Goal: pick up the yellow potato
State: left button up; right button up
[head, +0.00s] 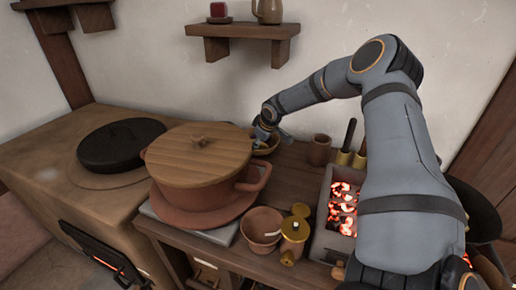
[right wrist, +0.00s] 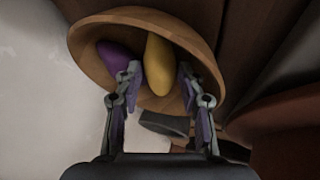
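The yellow potato (right wrist: 158,58) lies in a round wooden bowl (right wrist: 88,38) in the right wrist view, beside a purple vegetable (right wrist: 113,54). My right gripper (right wrist: 160,80) is open, with its fingertips inside the bowl's rim. One finger is on each side of the potato's near end, with small gaps; the left finger is close to the purple vegetable. In the head view my right gripper (head: 268,130) reaches down over the bowl (head: 268,151) near the wall, and the potato cannot be made out there. My left gripper is not in view.
A large lidded pot (head: 200,160) stands left of the bowl. A wooden cup (head: 319,150) and a brazier of glowing coals (head: 342,205) stand to the right. A wall shelf (head: 240,30) is above.

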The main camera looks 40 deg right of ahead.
jog(key=shift+r, duration=0.1)
jog(key=c, duration=0.8)
notch_tip(320, 180, up, 9)
jog(key=p, duration=0.2)
jog(key=shift+p, duration=0.35)
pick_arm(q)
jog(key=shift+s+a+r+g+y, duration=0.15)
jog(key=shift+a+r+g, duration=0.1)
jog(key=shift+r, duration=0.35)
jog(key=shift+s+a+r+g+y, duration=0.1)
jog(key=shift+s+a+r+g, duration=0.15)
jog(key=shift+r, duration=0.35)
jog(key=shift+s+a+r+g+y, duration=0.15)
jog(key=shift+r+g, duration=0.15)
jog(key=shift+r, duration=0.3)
pick_arm(e)
jog(key=shift+r, duration=0.5)
grip_shut()
